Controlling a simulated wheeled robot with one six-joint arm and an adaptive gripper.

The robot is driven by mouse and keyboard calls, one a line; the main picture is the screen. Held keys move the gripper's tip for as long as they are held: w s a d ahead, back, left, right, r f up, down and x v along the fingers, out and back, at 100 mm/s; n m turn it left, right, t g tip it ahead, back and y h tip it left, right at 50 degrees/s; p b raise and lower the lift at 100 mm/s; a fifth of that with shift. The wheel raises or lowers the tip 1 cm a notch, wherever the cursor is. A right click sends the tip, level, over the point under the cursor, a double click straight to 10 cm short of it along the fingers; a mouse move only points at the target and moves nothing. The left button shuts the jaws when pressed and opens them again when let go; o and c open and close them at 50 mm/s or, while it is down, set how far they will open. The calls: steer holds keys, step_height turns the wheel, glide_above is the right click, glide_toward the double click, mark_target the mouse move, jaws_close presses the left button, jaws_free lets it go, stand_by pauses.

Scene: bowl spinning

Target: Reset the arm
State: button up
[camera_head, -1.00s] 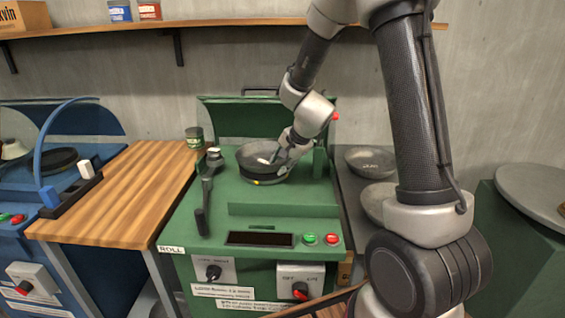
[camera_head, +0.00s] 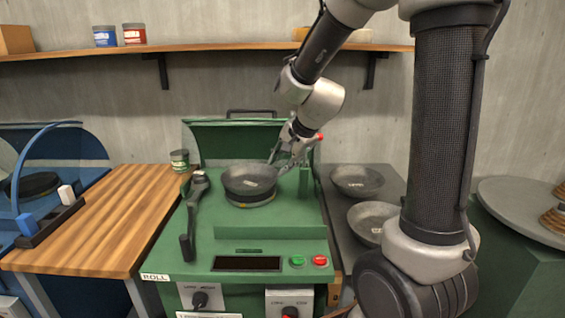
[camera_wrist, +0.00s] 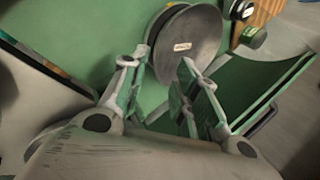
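My arm comes down from the top right over the green machine (camera_head: 205,245). My gripper (camera_head: 281,158) is at the upper right of a grey metal bowl (camera_head: 248,182), which sits tilted on the round seat of the machine. In the wrist view the two fingers of my gripper (camera_wrist: 165,62) stand apart with nothing between them. The bowl (camera_wrist: 190,35) lies beyond the fingertips there, with a small pale label inside. The head view does not clearly show whether a fingertip touches the bowl rim.
Two more grey bowls, one behind (camera_head: 357,181) and one in front (camera_head: 372,222), lie on the dark surface to the right. A black-handled lever (camera_head: 190,215) stands left of the bowl. A can (camera_head: 180,161) stands on the wooden table (camera_head: 105,220). A shelf (camera_head: 215,51) crosses the wall.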

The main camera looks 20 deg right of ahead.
stand_by(0.3)
steer(key=s+f+n+g, duration=0.2)
steer(key=s+n+g, duration=0.1)
steer(key=s+n, duration=0.5)
steer(key=s+d+r+n+h, duration=0.1)
steer(key=s+d+r+n, duration=0.1)
steer(key=s+r, duration=0.3)
steer(key=s+d+r+n+t+h, duration=0.1)
steer(key=s+d+r+n, duration=0.2)
steer(key=s, duration=1)
steer(key=shift+s+d+r, duration=0.4)
steer(key=shift+d+r, duration=0.55)
